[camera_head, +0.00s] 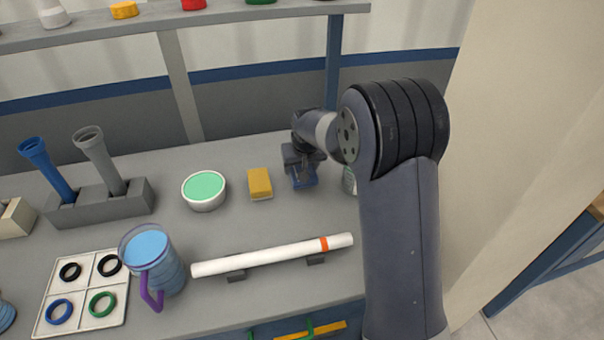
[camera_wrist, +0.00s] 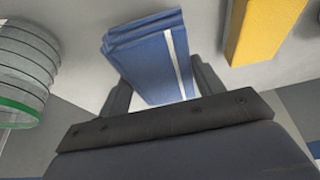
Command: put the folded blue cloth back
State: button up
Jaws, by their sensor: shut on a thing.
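The folded blue cloth (camera_wrist: 150,62), with a white stripe along one side, is between the two fingers of my gripper (camera_wrist: 160,90) in the wrist view. My gripper is shut on it. In the head view the cloth (camera_head: 304,180) shows as a small blue patch below my gripper (camera_head: 300,165), at the back right of the grey bench, to the right of the yellow sponge (camera_head: 260,183). My wrist hides part of it. I cannot tell whether the cloth touches the bench.
A bowl with green contents (camera_head: 204,190) stands left of the sponge. A white pipe (camera_head: 270,256) lies on supports in front. A jug with a purple handle (camera_head: 152,262) and a ring tray (camera_head: 85,292) are at left. A clear container (camera_head: 349,181) stands close right of my gripper.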

jog(key=shift+f, duration=1.55)
jog(key=shift+f, duration=0.1)
jog(key=shift+f, duration=0.15)
jog(key=o, duration=1)
jog(key=shift+c, duration=0.2)
jog(key=shift+s+r, duration=0.1)
jog(key=shift+r, duration=0.5)
jog(key=v, duration=1.1)
jog(key=shift+d+r, duration=0.1)
jog(key=shift+r, duration=0.05)
